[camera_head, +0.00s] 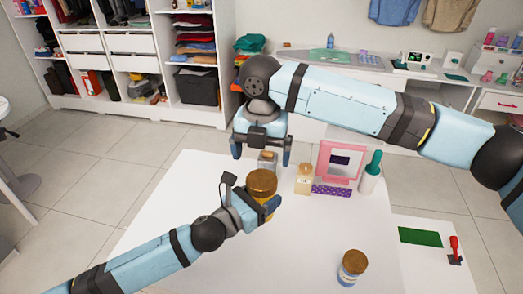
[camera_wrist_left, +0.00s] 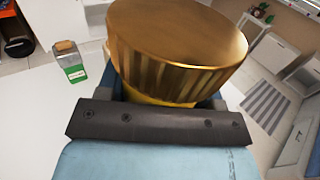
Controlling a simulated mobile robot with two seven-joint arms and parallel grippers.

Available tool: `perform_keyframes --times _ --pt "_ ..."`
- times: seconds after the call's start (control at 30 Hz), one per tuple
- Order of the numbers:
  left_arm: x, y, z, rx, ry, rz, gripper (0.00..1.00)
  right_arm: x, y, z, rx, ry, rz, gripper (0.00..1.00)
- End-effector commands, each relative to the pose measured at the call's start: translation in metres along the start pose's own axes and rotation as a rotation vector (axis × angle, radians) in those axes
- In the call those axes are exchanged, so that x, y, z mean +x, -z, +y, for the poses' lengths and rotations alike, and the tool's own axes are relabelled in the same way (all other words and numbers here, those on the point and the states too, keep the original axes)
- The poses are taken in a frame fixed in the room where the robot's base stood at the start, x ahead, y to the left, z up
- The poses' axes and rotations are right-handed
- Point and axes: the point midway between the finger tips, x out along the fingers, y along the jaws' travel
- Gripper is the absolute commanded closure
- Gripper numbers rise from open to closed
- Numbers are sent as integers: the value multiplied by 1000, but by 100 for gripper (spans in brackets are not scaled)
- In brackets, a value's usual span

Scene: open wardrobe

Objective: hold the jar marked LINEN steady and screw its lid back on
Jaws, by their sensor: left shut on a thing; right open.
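A jar with a wide gold lid (camera_head: 262,181) is in my left gripper (camera_head: 252,198) over the white table. In the left wrist view the gold lid (camera_wrist_left: 180,40) fills the upper middle, with a strip of yellow jar (camera_wrist_left: 155,98) below it. The lid sits on top; I cannot tell how tightly. The gripper hides most of the jar, and no LINEN marking is readable. My right gripper (camera_head: 262,152) is open and empty, fingers pointing down, just behind and above the jar. A second jar (camera_head: 352,268) with a gold lid and blue label stands at the front right.
Near the jar stand a small grey-capped bottle (camera_head: 267,162), a cream bottle (camera_head: 304,179), a pink frame (camera_head: 340,162), a purple patterned box (camera_head: 332,191) and a teal-topped bottle (camera_head: 371,172). The white table (camera_head: 190,215) is clear at left. A green-labelled bottle (camera_wrist_left: 70,64) shows in the wrist view.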

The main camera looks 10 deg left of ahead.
Motion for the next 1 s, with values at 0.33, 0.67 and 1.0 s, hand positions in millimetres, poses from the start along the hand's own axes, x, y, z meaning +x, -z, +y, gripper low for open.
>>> perform_keyframes --times 0.33,0.67,1.0 --pt "0 0 0 0 0 -1 100 48 0 -1 2 2 3 3" --pt "0 0 0 0 0 -1 100 77 0 0 3 1 1 3" --pt "0 0 0 0 0 -1 100 78 0 0 2 0 1 17"
